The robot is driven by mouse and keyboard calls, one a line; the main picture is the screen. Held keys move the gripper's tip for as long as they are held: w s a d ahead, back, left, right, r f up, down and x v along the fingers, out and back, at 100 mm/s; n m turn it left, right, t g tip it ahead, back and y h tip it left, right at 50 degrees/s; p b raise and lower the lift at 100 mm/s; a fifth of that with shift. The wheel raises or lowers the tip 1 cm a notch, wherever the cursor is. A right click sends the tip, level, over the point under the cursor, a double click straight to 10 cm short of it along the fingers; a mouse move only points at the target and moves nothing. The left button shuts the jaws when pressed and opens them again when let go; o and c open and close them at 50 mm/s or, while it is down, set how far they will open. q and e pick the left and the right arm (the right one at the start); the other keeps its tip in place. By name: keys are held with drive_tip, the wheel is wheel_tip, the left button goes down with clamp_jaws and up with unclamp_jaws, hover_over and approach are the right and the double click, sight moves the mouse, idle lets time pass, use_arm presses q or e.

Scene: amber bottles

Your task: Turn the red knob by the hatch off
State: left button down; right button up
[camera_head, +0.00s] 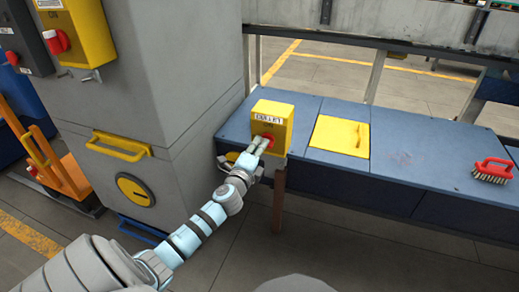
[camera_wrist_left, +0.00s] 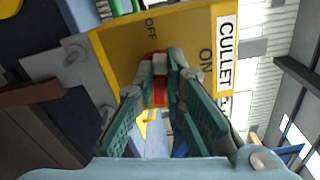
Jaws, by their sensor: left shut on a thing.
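A yellow switch box (camera_head: 283,112) on a post stands at the front of the blue bench, left of the flat yellow hatch (camera_head: 326,138). In the left wrist view the box (camera_wrist_left: 118,48) bears a CULLET label and the words OFF and ON. Its red knob (camera_wrist_left: 159,94) sits between the fingers of my left gripper (camera_wrist_left: 162,82); the knob also shows in the head view (camera_head: 268,138). My left gripper (camera_head: 261,147) is shut on the knob, which is partly hidden by the fingers. The knob's exact setting is hard to tell. My right gripper is out of view.
A grey cabinet (camera_head: 170,85) stands close on the left, with a yellow handle (camera_head: 118,147) and another yellow box (camera_head: 84,30) with a red knob (camera_head: 56,42). A red brush (camera_head: 493,168) lies on the blue bench (camera_head: 425,165) at right.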

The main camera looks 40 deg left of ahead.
use_arm(q)
drive_tip(key=shift+f+n+b, duration=0.25)
drive_tip(key=shift+n+b, duration=0.15)
drive_tip(key=shift+n, duration=0.9)
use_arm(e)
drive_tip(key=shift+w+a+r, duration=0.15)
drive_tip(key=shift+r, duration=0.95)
use_arm(q)
drive_tip(key=c, duration=1.7)
unclamp_jaws()
drive_tip(key=shift+o, duration=0.2)
drive_tip(key=v, duration=1.2)
drive_tip(key=shift+d, duration=0.1)
